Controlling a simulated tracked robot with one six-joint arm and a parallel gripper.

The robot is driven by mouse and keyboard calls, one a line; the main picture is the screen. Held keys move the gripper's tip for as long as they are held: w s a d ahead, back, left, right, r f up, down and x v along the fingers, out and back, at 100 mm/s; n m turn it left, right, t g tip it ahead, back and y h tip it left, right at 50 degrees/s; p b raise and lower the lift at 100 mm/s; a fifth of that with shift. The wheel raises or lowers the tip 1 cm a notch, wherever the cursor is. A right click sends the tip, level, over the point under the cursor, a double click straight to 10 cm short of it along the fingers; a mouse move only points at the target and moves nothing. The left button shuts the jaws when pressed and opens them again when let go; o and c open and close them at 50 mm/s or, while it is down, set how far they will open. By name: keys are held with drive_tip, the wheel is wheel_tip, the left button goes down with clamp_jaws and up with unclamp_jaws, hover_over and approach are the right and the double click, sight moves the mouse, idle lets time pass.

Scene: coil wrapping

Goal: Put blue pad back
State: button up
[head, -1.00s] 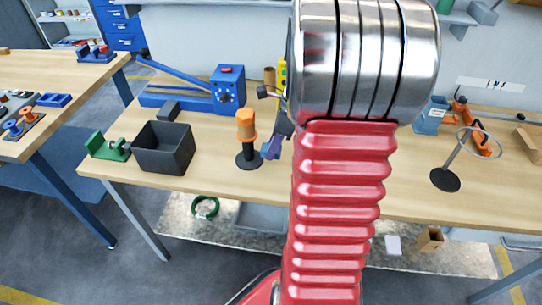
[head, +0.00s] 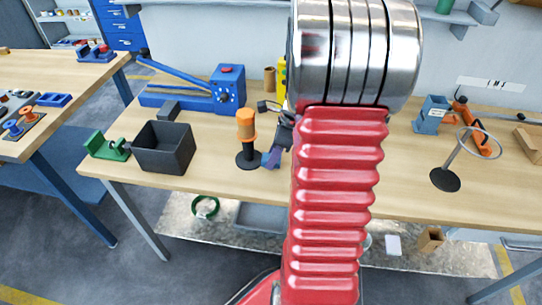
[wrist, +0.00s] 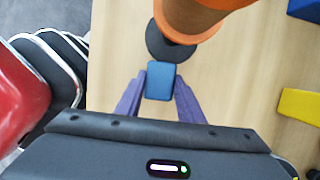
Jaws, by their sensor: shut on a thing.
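My gripper (wrist: 160,88) has purple fingers and is shut on a small blue pad (wrist: 161,80), one finger on each side of it in the wrist view. The black round base of a stand with an orange cylinder (wrist: 190,15) lies just beyond the pad. In the head view my gripper (head: 270,158) is low over the bench, close to the right of that stand (head: 249,160). The pad is too small to make out clearly there, and its contact with the bench cannot be told.
A dark open box (head: 164,150) and a green holder (head: 107,147) stand left on the wooden bench. A blue machine (head: 228,88) is behind. A ring on a black-based stand (head: 445,180) stands right. My red arm hides the bench's middle.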

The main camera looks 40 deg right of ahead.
drive_tip(key=shift+f, duration=0.1)
drive_tip(key=o, duration=1)
drive_tip(key=v, duration=1.2)
drive_tip(key=shift+s+r, duration=0.1)
drive_tip(key=shift+r, duration=0.2)
